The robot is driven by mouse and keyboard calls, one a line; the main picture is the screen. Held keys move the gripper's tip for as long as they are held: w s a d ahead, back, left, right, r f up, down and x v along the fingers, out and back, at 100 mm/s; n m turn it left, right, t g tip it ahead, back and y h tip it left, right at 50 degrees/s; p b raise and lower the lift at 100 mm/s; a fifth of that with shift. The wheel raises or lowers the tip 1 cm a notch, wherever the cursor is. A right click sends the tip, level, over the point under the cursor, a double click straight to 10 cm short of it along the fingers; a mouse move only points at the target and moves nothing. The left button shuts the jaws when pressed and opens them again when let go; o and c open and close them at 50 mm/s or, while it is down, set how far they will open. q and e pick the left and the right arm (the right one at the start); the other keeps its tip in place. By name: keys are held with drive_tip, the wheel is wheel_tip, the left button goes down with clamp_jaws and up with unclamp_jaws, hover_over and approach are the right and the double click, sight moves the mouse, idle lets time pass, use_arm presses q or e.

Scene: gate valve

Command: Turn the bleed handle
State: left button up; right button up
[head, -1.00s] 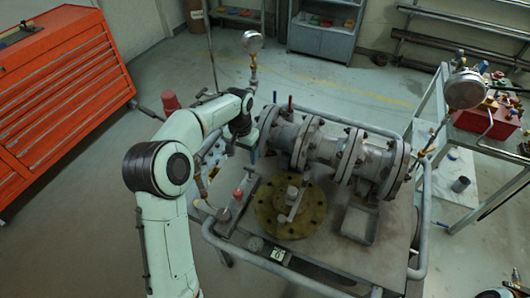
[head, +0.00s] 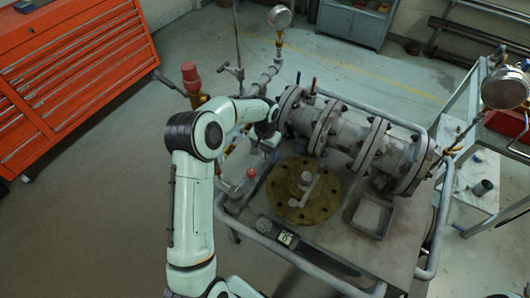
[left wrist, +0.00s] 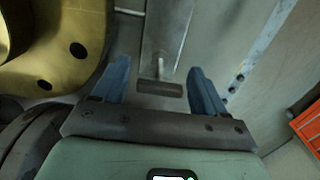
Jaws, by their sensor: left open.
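In the left wrist view a small dark T-shaped handle (left wrist: 160,88) on a short stem lies between the two blue fingers of my left gripper (left wrist: 155,90). The fingers are apart, one on each side of it, and I see no contact. I take this for the bleed handle. In the head view my left gripper (head: 268,140) is at the left end of the grey flanged valve body (head: 345,132), and its fingers are mostly hidden by the arm. The handle cannot be made out there. My right gripper is not in view.
The valve stands on a metal cart (head: 345,235) with a tubular rail (head: 440,220). A brass flange (head: 290,208) and a small tray (head: 373,215) lie on it. A red-capped fitting (head: 191,78) and a gauge (head: 280,17) rise behind my left arm. A red cabinet (head: 75,75) stands left.

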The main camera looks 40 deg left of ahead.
use_arm(q)
drive_tip(key=shift+f, duration=0.4)
drive_tip(key=c, duration=1.1)
drive_tip(key=shift+o, duration=0.2)
